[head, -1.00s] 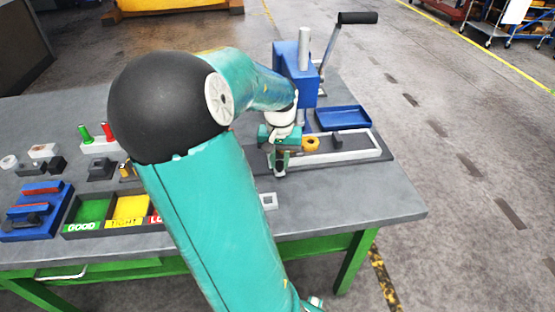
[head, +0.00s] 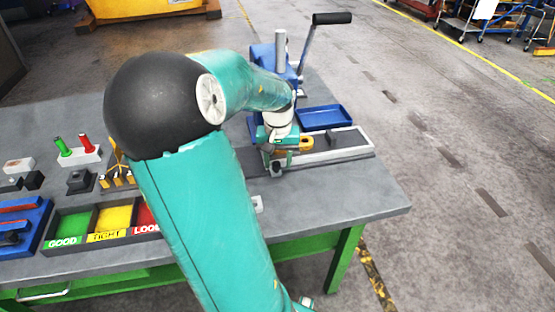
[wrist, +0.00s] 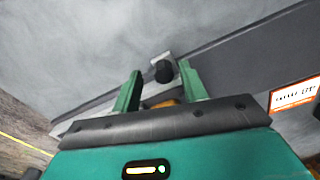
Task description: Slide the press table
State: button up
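The blue press (head: 268,95) with its black-handled lever stands at the back of the grey workbench. In front of it lies its table, a long pale frame (head: 352,144) on a dark rail. A yellow piece (head: 306,143) shows at the frame's left part, beside my gripper. My green gripper (head: 277,165) is down at the left end of the frame. In the wrist view its two fingers (wrist: 158,88) stand apart. A black knob (wrist: 163,71) on a pale mount shows between and just past the tips, with gaps visible. An orange-yellow part (wrist: 164,103) shows behind them, partly hidden.
A blue tray (head: 325,117) lies behind the frame. Red and green plugs (head: 75,146) stand in a pale holder at left. Sorting bins (head: 113,219) marked GOOD and TIGHT sit near the front edge, partly hidden by my arm. The bench's right front corner is bare.

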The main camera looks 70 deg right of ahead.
jog(key=shift+r, duration=1.45)
jog(key=s+a+r, duration=0.6)
jog(key=a+r, duration=0.4)
jog(key=a, duration=0.2)
jog(key=shift+a, duration=0.3)
jog(key=w+a+n+t, duration=0.2)
jog(key=w+a+n, duration=0.4)
jog(key=w+a, duration=0.45)
jog(key=w+a+n+t, duration=0.1)
jog(key=w+a+n, duration=0.1)
jog(key=a, duration=0.7)
jog(key=w+a+n+t, duration=0.2)
jog(key=a+n, duration=0.3)
jog(key=a, duration=0.4)
jog(key=shift+a+n+t, duration=0.3)
jog(key=shift+a, duration=0.1)
jog(key=shift+w, duration=0.1)
jog(key=shift+c, duration=0.2)
